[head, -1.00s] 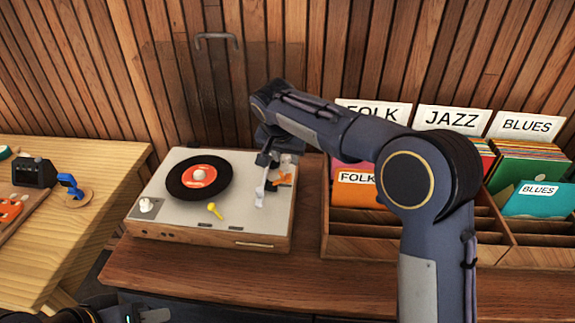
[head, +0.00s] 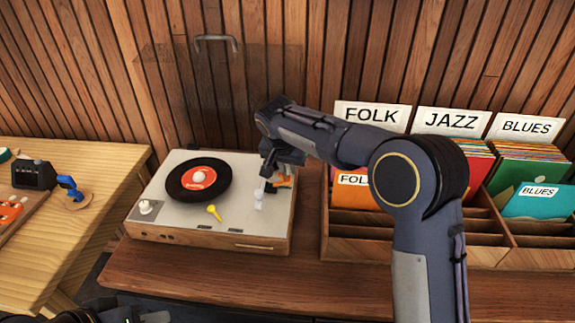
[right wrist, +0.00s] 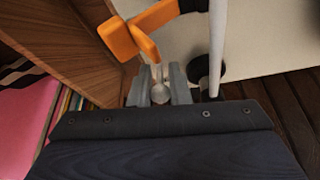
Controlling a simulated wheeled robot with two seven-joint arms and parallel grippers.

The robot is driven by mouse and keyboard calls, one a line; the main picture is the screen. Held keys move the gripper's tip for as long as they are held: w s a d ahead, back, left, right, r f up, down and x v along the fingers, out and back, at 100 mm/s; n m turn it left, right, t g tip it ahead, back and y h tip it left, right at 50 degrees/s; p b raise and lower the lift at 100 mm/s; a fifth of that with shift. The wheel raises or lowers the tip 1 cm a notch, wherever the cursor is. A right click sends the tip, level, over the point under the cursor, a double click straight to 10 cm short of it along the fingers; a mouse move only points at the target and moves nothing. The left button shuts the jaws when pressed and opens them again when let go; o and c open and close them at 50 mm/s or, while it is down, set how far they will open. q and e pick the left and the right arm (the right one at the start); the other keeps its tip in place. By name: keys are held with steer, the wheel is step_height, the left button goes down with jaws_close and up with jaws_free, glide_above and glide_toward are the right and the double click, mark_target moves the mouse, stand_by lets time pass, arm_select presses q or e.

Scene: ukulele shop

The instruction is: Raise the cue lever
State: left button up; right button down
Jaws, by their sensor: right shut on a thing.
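The turntable (head: 170,226) stands on the wooden counter with a black record (head: 199,180) on its platter. My right gripper (head: 271,184) is over its right side, by the white tonearm and an orange part (head: 284,181). In the right wrist view, my right gripper (right wrist: 160,92) is shut on a small pale round-ended piece (right wrist: 159,94), which appears to be the cue lever. The orange part (right wrist: 146,30) is just beyond the jaws, and the white tonearm (right wrist: 217,40) runs close on their right.
A wooden record bin (head: 365,244) stands right of the turntable. A yellow-headed piece (head: 213,209) is on the deck's front. A clear raised lid (head: 215,90) stands behind it. A pale wooden bench (head: 105,165) is at left.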

steer(key=shift+w+d+r+g+y+p, duration=0.15)
steer(key=shift+g+p, duration=0.45)
steer(key=shift+p, duration=1.4)
steer(key=shift+w+a+r+g+y+p, duration=0.1)
steer(key=shift+w+g+p, duration=0.35)
steer(key=shift+p, duration=1.55)
steer(key=shift+w+d+r+g+y+p, duration=0.15)
steer(key=shift+g+p, duration=0.6)
steer(key=shift+p, duration=1.25)
steer(key=shift+f+g+p, duration=0.3)
steer(key=shift+f+p, duration=0.05)
steer(key=shift+p, duration=0.1)
steer(key=c, duration=1.5)
jaws_free()
steer(key=shift+a, duration=0.1)
steer(key=shift+s+f, duration=0.1)
